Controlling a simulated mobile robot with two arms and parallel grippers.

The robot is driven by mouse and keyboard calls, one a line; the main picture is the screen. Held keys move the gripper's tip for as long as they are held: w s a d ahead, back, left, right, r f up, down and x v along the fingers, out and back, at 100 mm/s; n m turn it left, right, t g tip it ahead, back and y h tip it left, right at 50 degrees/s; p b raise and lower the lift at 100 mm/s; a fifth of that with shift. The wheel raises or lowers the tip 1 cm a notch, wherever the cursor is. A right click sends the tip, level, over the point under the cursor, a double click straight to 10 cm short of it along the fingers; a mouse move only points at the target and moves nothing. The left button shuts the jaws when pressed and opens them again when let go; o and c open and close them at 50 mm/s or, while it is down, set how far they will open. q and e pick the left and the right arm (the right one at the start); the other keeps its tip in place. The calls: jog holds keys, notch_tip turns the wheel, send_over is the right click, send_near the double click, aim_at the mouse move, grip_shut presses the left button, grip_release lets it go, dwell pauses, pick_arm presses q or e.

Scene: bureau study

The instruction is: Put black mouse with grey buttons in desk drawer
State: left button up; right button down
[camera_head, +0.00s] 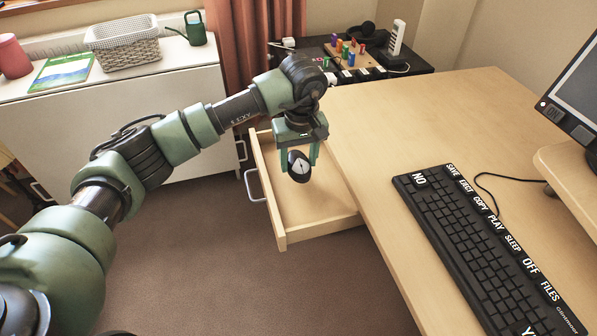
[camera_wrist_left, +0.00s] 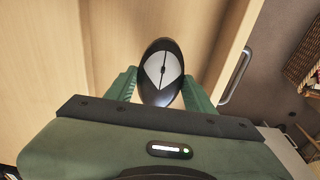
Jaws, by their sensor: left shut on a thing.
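The black mouse with grey buttons (camera_head: 299,167) is held by my left gripper (camera_head: 299,155), which is shut on it. The mouse hangs above the open desk drawer (camera_head: 327,211), which is pulled out from the desk's left side and looks empty where it shows. In the left wrist view the mouse (camera_wrist_left: 161,72) sits between the two green fingers (camera_wrist_left: 160,88), with pale wood behind it. The drawer's metal handle (camera_head: 255,186) is on its left front; it also shows in the left wrist view (camera_wrist_left: 236,76). My right gripper is not in view.
A large black keyboard (camera_head: 480,250) lies on the desk (camera_head: 400,125), with a monitor (camera_head: 578,95) at the right. A white cabinet (camera_head: 130,105) with a basket (camera_head: 124,46) and a watering can (camera_head: 194,29) stands at the back left. The floor left of the drawer is clear.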

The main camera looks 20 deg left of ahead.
aim_at(299, 171)
pick_arm(q)
notch_tip(299, 171, down, 4)
jog(key=shift+f, duration=0.1)
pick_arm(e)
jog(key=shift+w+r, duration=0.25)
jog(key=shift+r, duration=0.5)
pick_arm(q)
jog(key=o, duration=1.3)
jog(key=shift+c, duration=0.2)
jog(key=o, duration=0.3)
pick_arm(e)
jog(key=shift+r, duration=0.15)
pick_arm(q)
jog(key=r, duration=0.8)
jog(key=s+r, duration=0.1)
jog(key=r, duration=0.3)
jog(key=shift+s+d+p, duration=0.1)
jog(key=shift+d+p, duration=0.3)
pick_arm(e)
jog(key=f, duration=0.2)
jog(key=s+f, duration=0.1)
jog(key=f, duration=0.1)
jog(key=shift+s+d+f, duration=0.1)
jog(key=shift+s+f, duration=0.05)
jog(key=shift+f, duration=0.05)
